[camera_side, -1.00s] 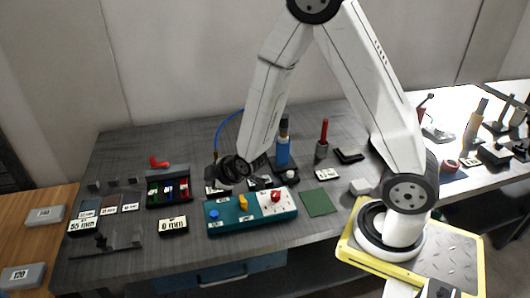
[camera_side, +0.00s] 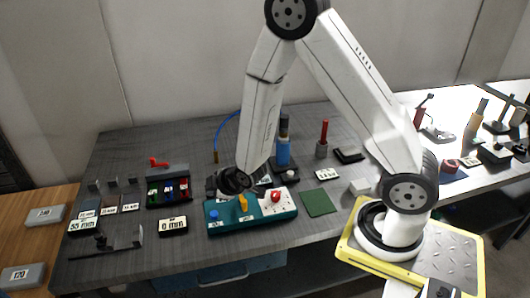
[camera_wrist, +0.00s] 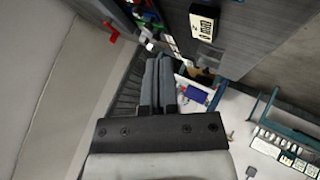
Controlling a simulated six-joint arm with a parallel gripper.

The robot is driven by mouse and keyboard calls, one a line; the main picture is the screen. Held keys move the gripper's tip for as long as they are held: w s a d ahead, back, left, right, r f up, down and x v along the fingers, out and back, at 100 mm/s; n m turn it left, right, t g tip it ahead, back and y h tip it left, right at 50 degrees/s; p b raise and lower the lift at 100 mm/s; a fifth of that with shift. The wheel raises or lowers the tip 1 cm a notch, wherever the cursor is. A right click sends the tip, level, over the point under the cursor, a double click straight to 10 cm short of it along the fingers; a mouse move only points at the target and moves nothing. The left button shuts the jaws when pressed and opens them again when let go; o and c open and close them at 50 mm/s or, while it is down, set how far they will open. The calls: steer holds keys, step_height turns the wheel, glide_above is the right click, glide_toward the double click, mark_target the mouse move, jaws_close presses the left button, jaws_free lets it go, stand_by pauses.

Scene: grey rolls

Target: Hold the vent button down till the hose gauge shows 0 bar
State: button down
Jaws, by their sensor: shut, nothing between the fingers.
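A blue hose (camera_side: 222,127) curves over the back of the bench, beside a blue cylinder (camera_side: 283,152) on a dark base. A round pale knob (camera_side: 290,175) sits at the front of that base. I cannot tell whether it is the vent button. The small plate (camera_side: 327,174) to its right has print too small to read, and I cannot tell which item is the hose gauge. My gripper (camera_wrist: 157,62) is shut and empty in the wrist view. In the side view my dark wrist hangs behind the teal panel's left half and hides part of the bench; the fingertips are unclear.
The teal panel (camera_side: 225,226) carries a blue button (camera_side: 214,215), a yellow lever (camera_side: 243,202) and a red knob (camera_side: 276,196). A "0 mm" display (camera_side: 173,226) and a coloured rack (camera_side: 168,203) stand left. A green mat (camera_side: 318,203) lies right.

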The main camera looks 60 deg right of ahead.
mark_target(216, 214)
steer(key=shift+f, duration=2.8)
